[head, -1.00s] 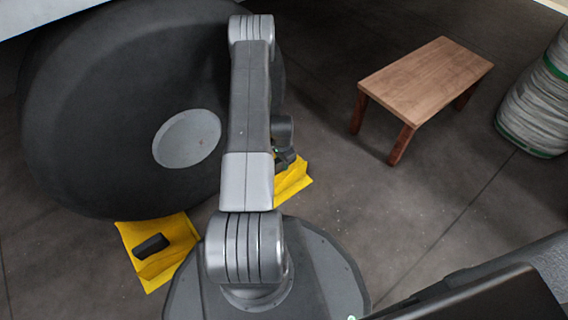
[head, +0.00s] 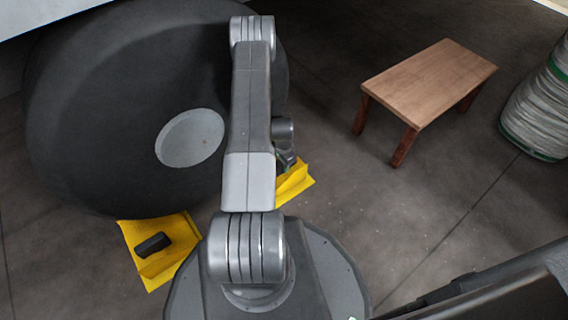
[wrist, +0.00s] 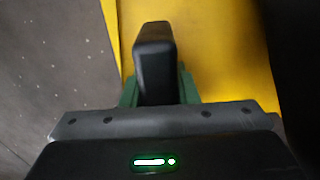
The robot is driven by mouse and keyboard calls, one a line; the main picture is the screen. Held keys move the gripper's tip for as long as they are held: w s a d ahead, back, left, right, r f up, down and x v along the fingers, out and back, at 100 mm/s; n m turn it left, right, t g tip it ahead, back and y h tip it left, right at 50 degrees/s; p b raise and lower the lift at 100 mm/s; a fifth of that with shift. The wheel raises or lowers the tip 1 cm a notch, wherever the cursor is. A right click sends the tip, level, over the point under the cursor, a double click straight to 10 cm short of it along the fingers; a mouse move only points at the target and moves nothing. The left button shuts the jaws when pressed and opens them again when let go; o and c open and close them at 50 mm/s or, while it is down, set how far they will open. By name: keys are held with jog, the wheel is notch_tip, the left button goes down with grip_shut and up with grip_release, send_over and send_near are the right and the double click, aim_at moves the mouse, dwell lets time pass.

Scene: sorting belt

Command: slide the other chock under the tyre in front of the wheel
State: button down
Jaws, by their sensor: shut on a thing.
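The big dark tyre (head: 90,130) with a grey hub stands at the left in the head view. One yellow chock (head: 180,260) with a black handle lies against its lower left side. The other yellow chock (head: 297,183) is on the floor right of my arm, by the tyre's right side. My arm hides part of it, so I cannot tell whether it touches the tyre. My gripper (wrist: 158,88) is shut on this chock's black handle (wrist: 153,50), with green fingers on both sides. The chock's yellow plate (wrist: 225,60) shows beyond and beside the handle.
A wooden stool (head: 430,80) stands on the floor at the upper right. A wrapped, pale roll (head: 540,110) stands at the right edge. The floor between my arm and the stool is clear. A pale body edge (head: 40,15) overhangs the tyre at top left.

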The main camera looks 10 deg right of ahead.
jog(key=shift+a, duration=0.15)
jog(key=shift+f, duration=0.3)
dwell(0.7)
jog(key=c, duration=1.1)
grip_release()
jog(key=shift+o, duration=0.3)
jog(key=shift+s+f, duration=0.1)
jog(key=shift+s, duration=0.05)
notch_tip(320, 180, up, 14)
jog(key=p, duration=0.5)
notch_tip(320, 180, down, 14)
jog(key=b, duration=0.5)
jog(key=shift+r, duration=0.35)
